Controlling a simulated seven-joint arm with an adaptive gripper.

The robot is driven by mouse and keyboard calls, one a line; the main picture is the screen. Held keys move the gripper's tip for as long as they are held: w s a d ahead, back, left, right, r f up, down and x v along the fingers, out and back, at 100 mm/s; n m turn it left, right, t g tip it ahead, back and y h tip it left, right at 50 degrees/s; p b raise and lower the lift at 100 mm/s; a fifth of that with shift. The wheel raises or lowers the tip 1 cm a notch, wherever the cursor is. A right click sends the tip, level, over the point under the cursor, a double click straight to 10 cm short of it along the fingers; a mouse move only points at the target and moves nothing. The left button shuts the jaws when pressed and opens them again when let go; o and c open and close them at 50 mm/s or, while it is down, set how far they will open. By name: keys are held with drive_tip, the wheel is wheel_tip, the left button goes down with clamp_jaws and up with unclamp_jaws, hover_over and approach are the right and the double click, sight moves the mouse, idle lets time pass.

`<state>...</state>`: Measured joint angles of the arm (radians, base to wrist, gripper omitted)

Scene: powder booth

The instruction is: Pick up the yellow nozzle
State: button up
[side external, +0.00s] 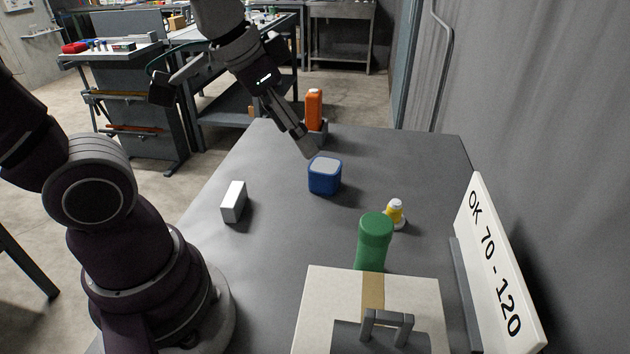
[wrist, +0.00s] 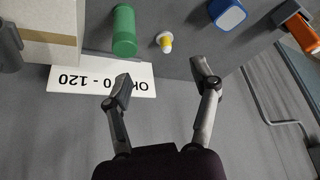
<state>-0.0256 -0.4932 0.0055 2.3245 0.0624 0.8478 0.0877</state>
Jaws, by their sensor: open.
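The yellow nozzle (side external: 395,213) is a small yellow piece with a white top, standing on the grey table to the right of the green bottle. In the wrist view the yellow nozzle (wrist: 164,41) lies beyond my fingertips, roughly between their two lines. My gripper (wrist: 160,72) is open and empty, its two fingers spread wide. In the side external view my gripper (side external: 305,148) hangs above the table, near the blue container and well apart from the nozzle.
The green bottle (side external: 374,240) stands close beside the nozzle, behind a cardboard box (side external: 325,295). A blue container (side external: 325,177), a white block (side external: 233,203) and an orange bottle (side external: 314,110) are also on the table (side external: 275,240). A lettered sign (side external: 500,265) stands along the right edge.

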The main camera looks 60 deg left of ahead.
drive_tip(key=w+f+m, duration=0.2)
drive_tip(key=w, duration=0.5)
drive_tip(key=m+g+h, duration=0.2)
drive_tip(key=m, duration=0.1)
approach(392, 203)
drive_tip(key=f, duration=0.2)
drive_tip(key=x, duration=1)
drive_tip(key=shift+w+d+r, duration=0.15)
drive_tip(key=shift+w, duration=0.25)
clamp_jaws()
